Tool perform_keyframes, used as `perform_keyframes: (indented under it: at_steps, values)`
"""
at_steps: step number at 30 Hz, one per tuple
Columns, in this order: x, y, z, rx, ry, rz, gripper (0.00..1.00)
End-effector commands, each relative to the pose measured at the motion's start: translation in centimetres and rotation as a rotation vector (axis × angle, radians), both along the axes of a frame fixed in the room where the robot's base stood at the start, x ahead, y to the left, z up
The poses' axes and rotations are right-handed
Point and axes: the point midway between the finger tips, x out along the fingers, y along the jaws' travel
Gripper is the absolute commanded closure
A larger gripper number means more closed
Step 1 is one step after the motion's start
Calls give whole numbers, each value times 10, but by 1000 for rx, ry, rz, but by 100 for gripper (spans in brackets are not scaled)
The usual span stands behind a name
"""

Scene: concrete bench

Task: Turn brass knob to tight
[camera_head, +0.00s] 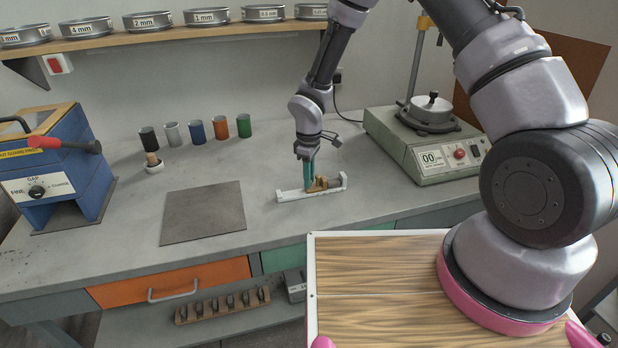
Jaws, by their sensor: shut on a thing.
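The brass knob (320,183) sits in a low white bracket (290,196) on the concrete bench, right of the picture's middle. My gripper (309,182) points down over the bracket, and its teal fingers are shut on the brass knob. The fingers hide part of the knob. Any tight mark is too small to make out.
A grey plate (202,214) lies on the bench to the left. Several coloured cups (197,132) and a small mortar (154,166) stand behind it. A blue machine (55,165) is at far left, and a green-grey shaker (420,145) stands right of my gripper. A sieve shelf (170,36) runs above.

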Motion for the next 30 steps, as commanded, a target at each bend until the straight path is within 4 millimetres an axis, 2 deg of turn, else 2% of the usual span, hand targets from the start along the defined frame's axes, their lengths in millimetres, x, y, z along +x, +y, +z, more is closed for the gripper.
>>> perform_keyframes:
  at_steps: [9,22,23,24,25,30]
  values:
    - [1,0,1,1,-2,-85,100]
    - [1,0,1,1,-2,-92,100]
    - [1,0,1,1,-2,-92,74]
    - [1,0,1,1,-2,-92,59]
    - [1,0,1,1,-2,-92,48]
    - [0,0,0,1,0,-92,48]
